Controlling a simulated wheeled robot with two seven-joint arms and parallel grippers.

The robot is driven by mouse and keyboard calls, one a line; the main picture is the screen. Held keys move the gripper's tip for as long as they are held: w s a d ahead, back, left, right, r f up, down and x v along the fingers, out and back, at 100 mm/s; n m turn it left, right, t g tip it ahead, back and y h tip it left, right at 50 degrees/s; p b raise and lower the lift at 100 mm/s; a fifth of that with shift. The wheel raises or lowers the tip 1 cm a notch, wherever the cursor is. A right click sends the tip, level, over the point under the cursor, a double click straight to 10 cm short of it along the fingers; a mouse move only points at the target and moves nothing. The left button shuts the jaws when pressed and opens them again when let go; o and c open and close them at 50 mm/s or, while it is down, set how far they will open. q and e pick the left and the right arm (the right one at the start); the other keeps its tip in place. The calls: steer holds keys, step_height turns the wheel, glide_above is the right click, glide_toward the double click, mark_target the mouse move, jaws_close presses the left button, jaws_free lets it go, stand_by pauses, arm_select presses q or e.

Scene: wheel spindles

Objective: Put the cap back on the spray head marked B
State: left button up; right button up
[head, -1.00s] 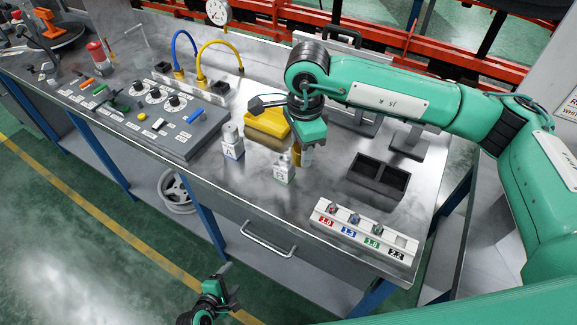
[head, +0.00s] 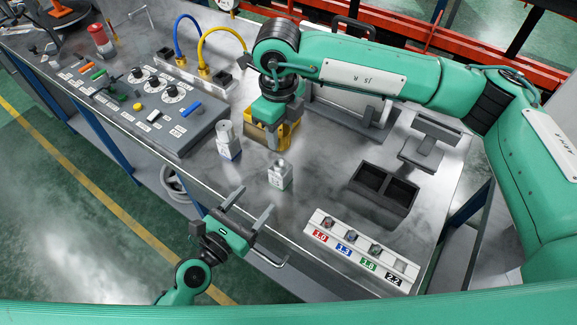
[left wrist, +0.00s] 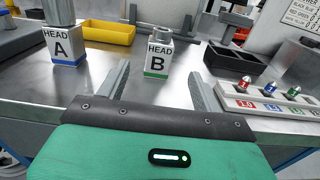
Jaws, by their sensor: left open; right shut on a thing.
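The spray head marked B (head: 280,175) stands upright on the steel bench as a white block with a green base band and a short grey top. It also shows in the left wrist view (left wrist: 158,58), its label facing me. No cap is visible on it. My left gripper (head: 248,207) is open and empty at the bench's front edge, its fingers pointing towards head B and apart from it. My right gripper (head: 271,128) is shut, pointing down at the yellow tray. The thing in its jaws is mostly hidden, so I cannot tell whether it is the cap.
Head A (head: 228,140), with a tall grey top, stands left of head B. The yellow tray (left wrist: 108,33) lies behind them. A black two-pocket box (head: 383,188) and a rack with numbered labels (head: 360,250) are to the right. Bare bench lies around head B.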

steer(key=shift+s+a+r, duration=0.2)
steer(key=shift+s+a, duration=0.05)
steer(key=shift+s, duration=0.05)
arm_select(q)
steer(key=shift+w+d+r, duration=0.15)
arm_select(e)
steer(key=shift+w+d+f, duration=0.1)
steer(key=shift+w+d, duration=0.05)
arm_select(q)
steer(key=x, duration=1.1)
steer(key=shift+w, duration=0.1)
steer(key=c, duration=1.5)
steer(key=shift+o, duration=0.2)
arm_select(e)
glide_above(280, 166)
steer(key=shift+f, duration=2.45)
steer(key=shift+f, duration=0.1)
steer(key=shift+f, duration=0.8)
